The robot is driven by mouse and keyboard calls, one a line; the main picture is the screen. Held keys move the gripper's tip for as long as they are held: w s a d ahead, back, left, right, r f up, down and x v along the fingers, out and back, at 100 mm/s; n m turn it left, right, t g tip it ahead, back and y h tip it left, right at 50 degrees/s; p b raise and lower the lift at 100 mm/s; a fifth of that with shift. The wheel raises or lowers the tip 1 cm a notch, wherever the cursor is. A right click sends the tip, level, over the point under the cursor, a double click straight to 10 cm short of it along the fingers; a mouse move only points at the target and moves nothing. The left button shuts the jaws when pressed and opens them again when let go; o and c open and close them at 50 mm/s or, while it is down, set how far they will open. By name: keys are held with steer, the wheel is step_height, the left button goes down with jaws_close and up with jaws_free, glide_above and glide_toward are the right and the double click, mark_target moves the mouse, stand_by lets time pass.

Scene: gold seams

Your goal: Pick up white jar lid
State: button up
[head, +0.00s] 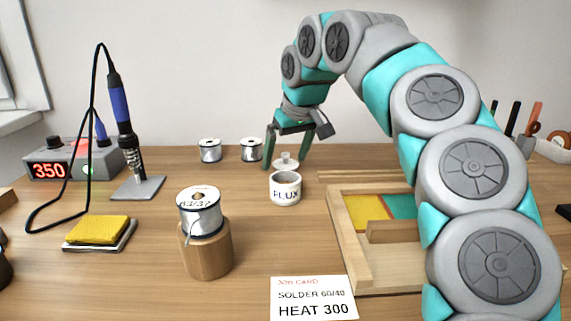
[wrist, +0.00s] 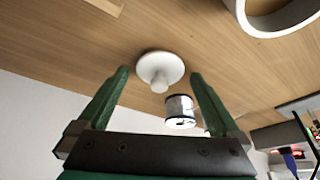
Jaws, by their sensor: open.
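The white jar lid (head: 286,162) is a round disc with a knob. In the head view it shows just behind the rim of the white FLUX jar (head: 285,188). In the wrist view the lid (wrist: 161,66) lies on the wooden table, apart from the jar (wrist: 283,22) at upper right. My gripper (head: 282,158) is open and points down at the lid. In the wrist view the lid appears between the two green fingertips (wrist: 160,74), with a gap on each side. Nothing is held.
Two solder spools (head: 210,150) (head: 251,149) stand at the back left of the lid. A larger spool (head: 199,212) sits on a wooden block (head: 206,251) in front. A wooden tray (head: 350,252) is at right. A soldering station (head: 70,163) and iron are at left.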

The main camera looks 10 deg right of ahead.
steer(key=shift+c, duration=0.2)
steer(key=c, duration=1.3)
steer(key=shift+r, duration=0.1)
